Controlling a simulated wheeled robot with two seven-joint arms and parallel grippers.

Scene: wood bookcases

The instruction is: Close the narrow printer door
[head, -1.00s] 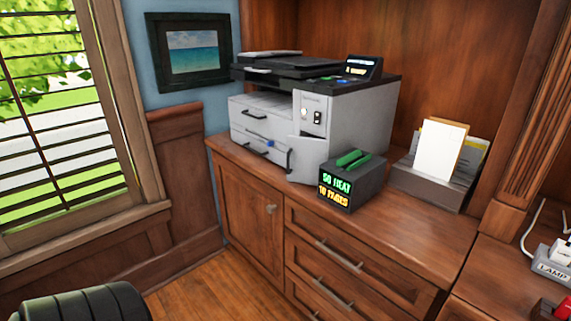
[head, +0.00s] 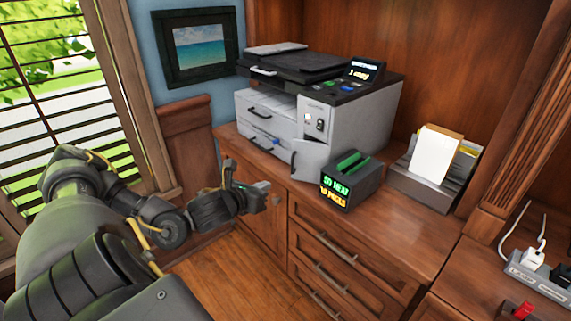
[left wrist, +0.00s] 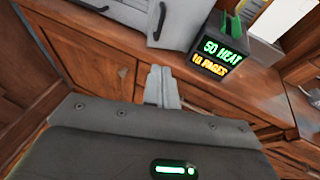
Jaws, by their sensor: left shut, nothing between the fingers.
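The white and black printer (head: 345,112) stands on the wooden counter. Its narrow door (head: 311,160), with a dark vertical handle, stands open at the lower front, swung out toward the counter's front edge. The door's lower part shows at the top of the left wrist view (left wrist: 182,25). My left gripper (head: 264,188) is shut and empty. It is in front of the cabinet, to the left of the door and apart from it; its closed fingers (left wrist: 161,78) point toward the door in the left wrist view. My right gripper is not in view.
A dark box with green lettering (head: 350,183) sits close to the right of the open door. A paper holder (head: 432,178) and a power strip (head: 540,280) are farther right. A window is at the left. The counter front right of the box is clear.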

